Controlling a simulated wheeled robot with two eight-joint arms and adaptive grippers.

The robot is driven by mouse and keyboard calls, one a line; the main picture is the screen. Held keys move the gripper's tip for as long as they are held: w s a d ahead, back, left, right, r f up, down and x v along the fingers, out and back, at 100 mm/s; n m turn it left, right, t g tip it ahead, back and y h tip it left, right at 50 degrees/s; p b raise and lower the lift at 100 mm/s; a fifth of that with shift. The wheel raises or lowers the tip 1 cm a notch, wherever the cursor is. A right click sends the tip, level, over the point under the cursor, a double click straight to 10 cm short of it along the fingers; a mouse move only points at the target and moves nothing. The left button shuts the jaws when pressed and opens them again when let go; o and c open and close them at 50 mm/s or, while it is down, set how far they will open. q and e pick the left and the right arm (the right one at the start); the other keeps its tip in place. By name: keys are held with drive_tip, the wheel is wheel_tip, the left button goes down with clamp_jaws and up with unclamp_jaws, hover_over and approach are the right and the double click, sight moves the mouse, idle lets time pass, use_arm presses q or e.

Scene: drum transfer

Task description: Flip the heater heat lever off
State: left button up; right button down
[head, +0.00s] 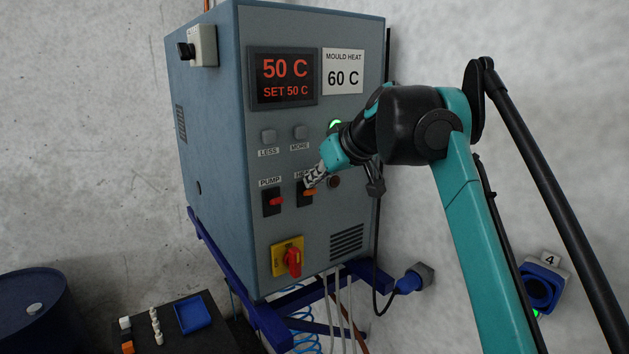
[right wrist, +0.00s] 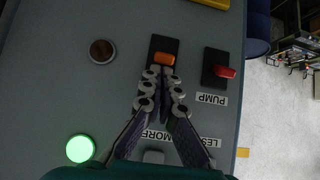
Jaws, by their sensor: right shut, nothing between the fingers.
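The heater is a blue-grey cabinet (head: 225,215) on a blue stand. Its heat switch is a black plate with an orange lever (head: 310,192), and the lever also shows in the right wrist view (right wrist: 165,58). My right gripper (head: 309,184) is shut and empty, with its fingertips right at the orange lever. In the right wrist view the fingertips (right wrist: 163,72) end at the lever's edge; I cannot tell whether they touch it. The gripper partly hides the HEAT label. My left gripper is not in view.
Beside the heat switch is the red pump lever (head: 277,201). Below is a red rotary switch (head: 292,262) on yellow. LESS (head: 268,136) and MORE (head: 300,132) buttons sit above. The display (head: 284,77) reads 50 C, SET 50 C. A green lamp (right wrist: 80,148) is lit.

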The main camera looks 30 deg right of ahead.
sight(314, 193)
drive_tip(key=shift+s+f+t+b, duration=0.15)
drive_tip(key=shift+f+t+b, duration=0.05)
drive_tip(key=shift+t+b, duration=0.25)
drive_tip(key=shift+s+f+t+b, duration=0.35)
drive_tip(key=shift+t+b, duration=0.3)
drive_tip(key=shift+b, duration=0.4)
drive_tip(key=t+b, duration=0.1)
drive_tip(key=b, duration=0.1)
drive_tip(key=s+f+t+b, duration=0.1)
drive_tip(key=t, duration=0.1)
drive_tip(key=shift+f+b, duration=0.3)
drive_tip(key=shift+b, duration=0.05)
drive_tip(key=shift+d+f+y, duration=0.1)
drive_tip(key=shift+f+y, duration=0.05)
drive_tip(key=shift+y, duration=0.15)
drive_tip(key=shift+s+f, duration=0.1)
